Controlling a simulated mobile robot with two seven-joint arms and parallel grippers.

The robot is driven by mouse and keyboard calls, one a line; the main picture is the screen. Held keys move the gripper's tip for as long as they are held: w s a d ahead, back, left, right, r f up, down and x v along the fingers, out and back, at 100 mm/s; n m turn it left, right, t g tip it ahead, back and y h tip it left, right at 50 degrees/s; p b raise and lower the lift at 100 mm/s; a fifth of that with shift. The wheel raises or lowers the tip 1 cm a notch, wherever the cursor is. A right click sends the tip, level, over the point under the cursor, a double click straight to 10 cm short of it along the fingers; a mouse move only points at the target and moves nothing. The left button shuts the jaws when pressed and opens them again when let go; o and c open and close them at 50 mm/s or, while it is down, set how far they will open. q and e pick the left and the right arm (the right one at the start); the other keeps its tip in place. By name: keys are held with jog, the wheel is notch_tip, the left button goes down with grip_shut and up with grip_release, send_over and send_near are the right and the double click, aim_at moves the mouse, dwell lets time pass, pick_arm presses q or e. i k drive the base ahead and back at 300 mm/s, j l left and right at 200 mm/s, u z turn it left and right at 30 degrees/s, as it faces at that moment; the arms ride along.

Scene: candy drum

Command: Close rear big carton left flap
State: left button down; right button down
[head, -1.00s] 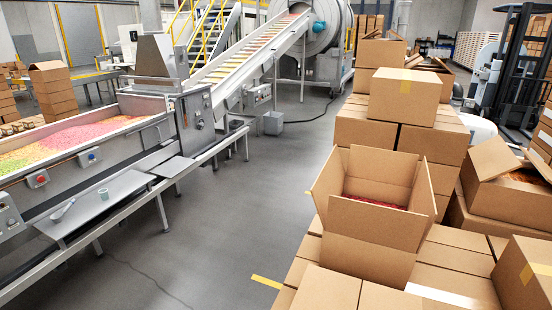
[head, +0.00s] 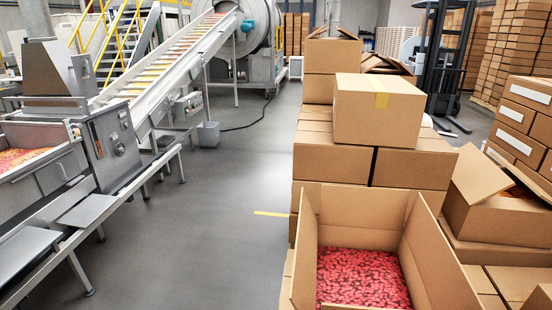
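The open big carton (head: 362,239) stands at the lower right of the head view, filled with red candy (head: 362,278). Its flaps stand up: the left flap (head: 303,262), the far flap (head: 352,201) and the right flap (head: 440,265). The near side of the carton is cut off by the bottom edge. Another carton (head: 490,214) at the right has a raised flap and some candy inside. Neither of my grippers is in view.
A closed taped carton (head: 378,118) sits on stacked cartons (head: 335,158) behind the open one. A candy line with a conveyor (head: 170,65) runs along the left. Grey floor (head: 205,235) lies clear between them. A forklift (head: 440,75) stands at the back right.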

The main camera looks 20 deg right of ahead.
aim_at(340, 206)
jog(key=i+j+z, duration=0.1)
jog(key=i+z, duration=0.15)
jog(key=i, duration=0.25)
jog(key=i+j+z, duration=0.3)
jog(key=i, duration=0.25)
jog(key=i+j+z, duration=0.25)
jog(key=i, duration=0.25)
jog(key=i+j+z, duration=0.8)
jog(key=z, duration=0.2)
jog(key=i+j+z, duration=0.15)
jog(key=j+z, duration=0.2)
jog(key=i+j+z, duration=0.1)
jog(key=j+z, duration=0.25)
jog(key=j, duration=0.2)
jog(key=j+z, duration=0.4)
jog(key=i+j, duration=0.05)
